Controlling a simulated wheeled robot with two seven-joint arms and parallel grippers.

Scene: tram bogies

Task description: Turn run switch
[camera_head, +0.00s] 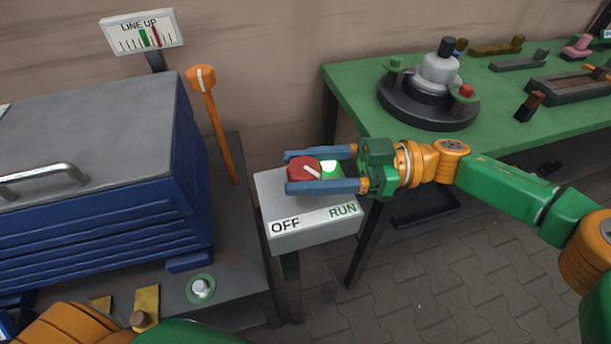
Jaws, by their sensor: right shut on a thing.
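The run switch is a red round knob (302,171) with a white pointer line, on top of a pale grey box (276,205) marked OFF on the left and RUN on the right. The pointer slants down and to the right, toward the RUN side. A green lamp (329,167) glows on the box just right of the knob. My right gripper (290,172) comes in from the right and is shut on the red knob, one blue finger on its far side and one on its near side. My left gripper is not in view; part of my left arm shows at the bottom left.
A blue ribbed cabinet (95,225) with a grey lid stands at left, beside an upright orange lever (212,115). A LINE UP gauge (142,32) stands behind. A green table (350,96) at right bears a dark turntable (428,103) and several parts.

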